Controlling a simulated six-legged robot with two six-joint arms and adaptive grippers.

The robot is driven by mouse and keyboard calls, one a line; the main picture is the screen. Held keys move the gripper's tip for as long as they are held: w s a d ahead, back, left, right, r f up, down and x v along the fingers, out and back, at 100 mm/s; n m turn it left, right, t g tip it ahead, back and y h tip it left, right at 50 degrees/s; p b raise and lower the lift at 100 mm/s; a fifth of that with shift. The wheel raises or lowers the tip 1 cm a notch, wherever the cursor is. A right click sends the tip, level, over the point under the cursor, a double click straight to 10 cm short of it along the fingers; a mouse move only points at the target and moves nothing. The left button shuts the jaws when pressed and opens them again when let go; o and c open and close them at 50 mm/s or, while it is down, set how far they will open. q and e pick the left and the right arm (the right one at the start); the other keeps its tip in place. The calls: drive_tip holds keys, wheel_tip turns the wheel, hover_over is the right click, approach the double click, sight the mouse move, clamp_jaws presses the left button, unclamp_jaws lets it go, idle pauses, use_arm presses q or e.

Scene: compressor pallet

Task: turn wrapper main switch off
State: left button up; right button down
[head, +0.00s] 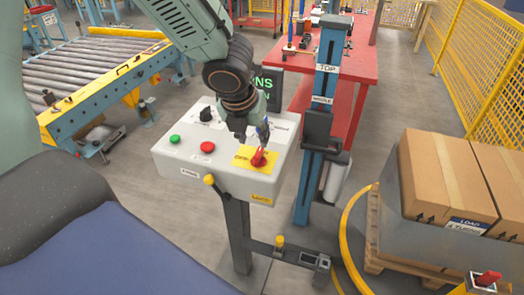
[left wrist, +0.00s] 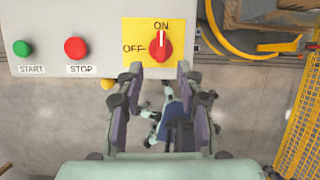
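The wrapper main switch (left wrist: 159,47) is a red rotary knob on a yellow plate marked ON and OFF. Its white pointer line points up at ON in the left wrist view. In the head view the red knob (head: 259,158) sits at the right of the grey control box (head: 185,150). My left gripper (left wrist: 160,72) is open, its two fingers apart, with the tips just below and to either side of the knob. In the head view the left gripper (head: 250,140) hangs over the box at the switch. My right gripper is not in view.
The box also has a green START button (left wrist: 22,48), a red STOP button (left wrist: 75,48) and a black knob (head: 206,115). A blue mast (head: 318,130) stands right behind it. Cartons (head: 440,180) sit on a pallet at right, and a roller conveyor (head: 80,70) is at left.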

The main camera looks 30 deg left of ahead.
sight(258, 153)
use_arm(q)
drive_tip(key=b+x, duration=0.3)
drive_tip(key=x, duration=0.3)
drive_tip(key=shift+w+a+f, duration=0.1)
drive_tip(key=shift+a+f, duration=0.1)
drive_tip(key=shift+f, duration=0.2)
drive_tip(key=shift+w+d+f, duration=0.1)
drive_tip(key=shift+w+f, duration=0.05)
drive_tip(key=shift+f, duration=0.1)
drive_tip(key=shift+w+d+f, duration=0.15)
drive_tip(key=shift+d+f, duration=0.05)
drive_tip(key=shift+d, duration=0.1)
drive_tip(key=shift+a, duration=0.3)
drive_tip(key=shift+c, duration=0.9)
drive_tip(key=shift+d, duration=0.2)
drive_tip(key=c, duration=0.5)
drive_tip(key=shift+a, duration=0.15)
clamp_jaws()
